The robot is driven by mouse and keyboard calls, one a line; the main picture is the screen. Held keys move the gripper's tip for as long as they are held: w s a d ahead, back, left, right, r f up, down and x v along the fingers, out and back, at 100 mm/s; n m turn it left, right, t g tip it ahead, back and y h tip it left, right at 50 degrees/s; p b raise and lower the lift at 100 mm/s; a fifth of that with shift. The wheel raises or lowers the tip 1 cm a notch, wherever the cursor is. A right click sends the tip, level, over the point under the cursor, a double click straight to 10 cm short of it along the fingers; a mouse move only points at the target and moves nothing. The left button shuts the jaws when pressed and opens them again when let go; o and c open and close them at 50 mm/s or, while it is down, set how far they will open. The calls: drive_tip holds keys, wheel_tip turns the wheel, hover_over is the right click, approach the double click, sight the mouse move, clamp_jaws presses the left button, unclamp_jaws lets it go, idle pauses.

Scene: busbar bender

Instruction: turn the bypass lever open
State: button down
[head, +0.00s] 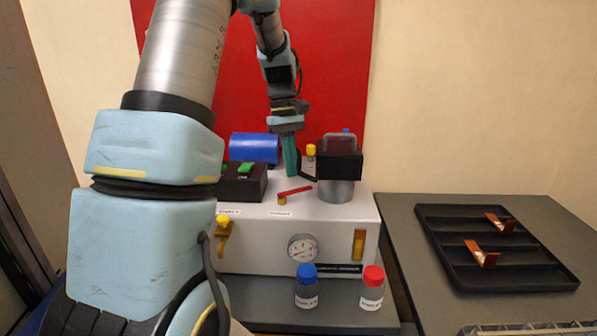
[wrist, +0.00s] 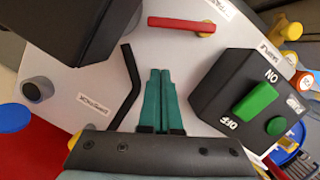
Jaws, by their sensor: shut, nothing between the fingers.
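A red lever (head: 295,191) with a yellow pivot lies on top of the white machine (head: 235,260); it also shows in the wrist view (wrist: 180,24). A yellow lever (head: 223,235) sits on the machine's front left. My gripper (head: 291,174) points down above the machine top, behind the red lever. Its green fingers (wrist: 160,72) are shut together and empty, apart from both levers. The fingers sit between a bent black rod (wrist: 128,85) and the switch box (wrist: 215,90).
A black-topped cylinder (head: 337,190) stands right of my gripper. A blue cylinder (head: 252,148) lies behind. Blue-capped (head: 306,292) and red-capped (head: 372,292) bottles stand in front. A black tray (head: 530,275) with copper pieces lies at the right. My arm crosses the left.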

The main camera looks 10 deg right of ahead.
sight(305, 187)
drive_tip(key=shift+s+d+f+p, duration=0.15)
drive_tip(key=shift+s+d+p, duration=0.1)
drive_tip(key=shift+s, duration=0.4)
drive_tip(key=shift+s+d+f+p, duration=0.1)
drive_tip(key=shift+s+d+p, duration=0.1)
drive_tip(key=shift+s, duration=0.5)
drive_tip(key=shift+s+d+f+p, duration=0.15)
drive_tip(key=shift+s+d+p, duration=0.1)
drive_tip(key=shift+s, duration=0.4)
drive_tip(key=shift+s+d+r+p, duration=0.15)
drive_tip(key=shift+s+d+p, duration=0.3)
drive_tip(key=shift+s+p, duration=0.1)
drive_tip(key=shift+s+d, duration=0.1)
drive_tip(key=shift+s, duration=0.05)
drive_tip(key=shift+w+a, duration=0.65)
